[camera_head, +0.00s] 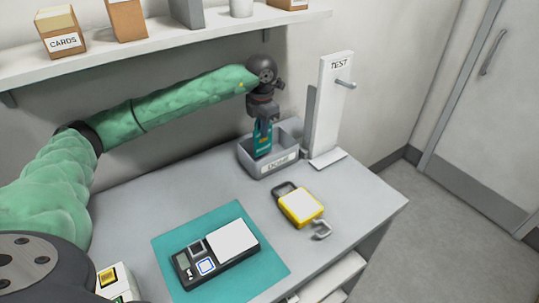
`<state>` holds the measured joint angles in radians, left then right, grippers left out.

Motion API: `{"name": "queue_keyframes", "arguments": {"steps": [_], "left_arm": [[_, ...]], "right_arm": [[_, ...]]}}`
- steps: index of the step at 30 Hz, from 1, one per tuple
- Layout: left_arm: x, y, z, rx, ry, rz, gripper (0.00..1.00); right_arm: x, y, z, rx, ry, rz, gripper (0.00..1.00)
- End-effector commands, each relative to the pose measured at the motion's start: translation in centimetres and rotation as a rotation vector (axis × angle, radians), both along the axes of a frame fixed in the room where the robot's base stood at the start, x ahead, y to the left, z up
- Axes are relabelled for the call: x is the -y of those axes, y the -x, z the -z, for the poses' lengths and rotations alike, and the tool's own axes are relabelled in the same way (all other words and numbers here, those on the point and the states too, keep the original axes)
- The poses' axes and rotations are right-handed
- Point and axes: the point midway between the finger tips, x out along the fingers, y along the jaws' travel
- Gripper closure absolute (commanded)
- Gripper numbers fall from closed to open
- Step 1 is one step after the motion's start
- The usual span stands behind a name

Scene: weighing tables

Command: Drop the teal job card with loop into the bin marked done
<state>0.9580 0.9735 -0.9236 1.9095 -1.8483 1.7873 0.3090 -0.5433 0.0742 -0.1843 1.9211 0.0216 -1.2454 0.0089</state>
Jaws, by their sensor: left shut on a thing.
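My left gripper (263,118) points down over the grey bin marked DONE (281,164) at the back of the table. It is shut on the teal job card (261,142), which hangs upright with its lower part within the bin's outline. Whether the card touches the bin floor cannot be told. The card's loop is not clearly visible at the gripper. My right gripper is not in view.
A white stand marked TEST (328,105) with a peg rises right of the bin. A yellow hanging scale (301,206) with a hook lies in front. A black scale (216,254) sits on a teal mat (267,268). A shelf (190,42) with boxes runs above.

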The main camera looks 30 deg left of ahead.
Motion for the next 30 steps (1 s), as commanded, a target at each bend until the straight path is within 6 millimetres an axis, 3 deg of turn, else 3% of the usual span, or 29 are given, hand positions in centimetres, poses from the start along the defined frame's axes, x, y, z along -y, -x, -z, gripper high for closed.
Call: {"name": "queue_keyframes", "arguments": {"steps": [10,12,15,30], "left_arm": [[0.0,0.0,0.3,0.0,0.0,0.0,1.0],[0.0,0.0,0.3,0.0,0.0,0.0,0.82],[0.0,0.0,0.3,0.0,0.0,0.0,0.68],[0.0,0.0,-0.8,0.001,0.0,0.0,0.68]], "right_arm": [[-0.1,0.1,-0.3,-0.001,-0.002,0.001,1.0],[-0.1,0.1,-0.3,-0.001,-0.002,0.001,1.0],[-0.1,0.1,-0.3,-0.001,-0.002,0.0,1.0],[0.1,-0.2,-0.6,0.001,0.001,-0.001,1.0]]}}
